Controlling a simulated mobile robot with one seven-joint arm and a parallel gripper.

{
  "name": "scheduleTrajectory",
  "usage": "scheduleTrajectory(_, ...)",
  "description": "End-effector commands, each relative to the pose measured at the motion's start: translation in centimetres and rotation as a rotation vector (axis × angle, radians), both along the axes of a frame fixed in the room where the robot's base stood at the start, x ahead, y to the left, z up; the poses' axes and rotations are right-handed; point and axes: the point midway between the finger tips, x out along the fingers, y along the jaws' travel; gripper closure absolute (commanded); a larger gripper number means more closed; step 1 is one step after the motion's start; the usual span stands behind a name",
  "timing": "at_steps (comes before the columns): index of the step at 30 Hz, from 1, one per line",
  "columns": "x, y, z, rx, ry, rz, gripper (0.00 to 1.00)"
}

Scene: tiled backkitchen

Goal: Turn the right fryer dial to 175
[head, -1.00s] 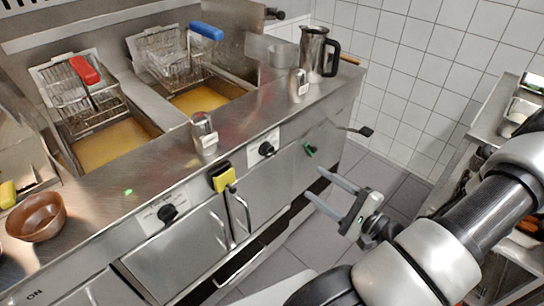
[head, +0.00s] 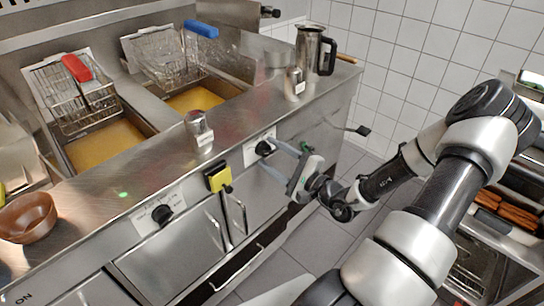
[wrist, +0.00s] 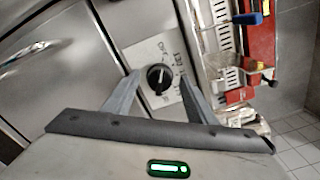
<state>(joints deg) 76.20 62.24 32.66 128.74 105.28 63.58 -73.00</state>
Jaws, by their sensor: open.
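The right fryer dial (head: 264,148) is a round black knob on a white scale plate on the steel fryer front. In the wrist view the dial (wrist: 159,77) lies in the gap between my fingertips, with a light pointer mark on it. The scale numbers are too small to read. My gripper (head: 272,156) is open, its two fingers pointing at the fryer front close to the dial. I cannot tell whether the fingers touch the dial. The left fryer dial (head: 162,214) is a similar black knob further left.
A yellow-black item (head: 219,178) hangs on the front between the dials. Door handles (head: 238,212) stick out below. On the counter stand a steel shaker (head: 200,132), a steel jug (head: 311,52) and a brown bowl (head: 28,217). A black-tipped lever (head: 362,131) juts out at right.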

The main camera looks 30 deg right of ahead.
Motion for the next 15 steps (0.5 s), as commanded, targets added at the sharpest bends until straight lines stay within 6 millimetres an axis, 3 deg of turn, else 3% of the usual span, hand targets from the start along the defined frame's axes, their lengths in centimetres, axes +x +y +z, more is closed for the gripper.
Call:
scheduleTrajectory(8, 0.17, 0.06, 0.0, 0.0, 0.0, 0.0, 0.49)
scheduleTrajectory(15, 0.15, 0.06, -0.01, 0.0, 0.001, 0.001, 0.88)
